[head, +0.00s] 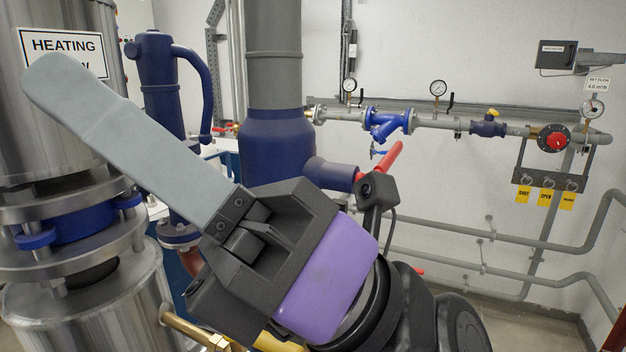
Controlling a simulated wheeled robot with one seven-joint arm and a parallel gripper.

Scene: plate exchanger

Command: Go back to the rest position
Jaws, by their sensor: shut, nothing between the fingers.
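My gripper (133,143) reaches up and left across the front of the view, with its long grey fingers lying together, shut and empty. Its dark body with a purple band sits at the lower middle. The fingertips overlap the HEATING sign (62,50) in the picture and hide part of its lower text. I cannot tell whether they touch anything. The wrist hides the lower part of the pipework behind it.
A large steel vessel (60,130) with blue flange clamps stands at left. A blue pump-like body (157,80) and a thick grey-blue pipe (273,60) stand behind my gripper. Wall pipework carries gauges (438,88), a blue strainer (385,122), a red dial (553,139) and yellow tags (545,197).

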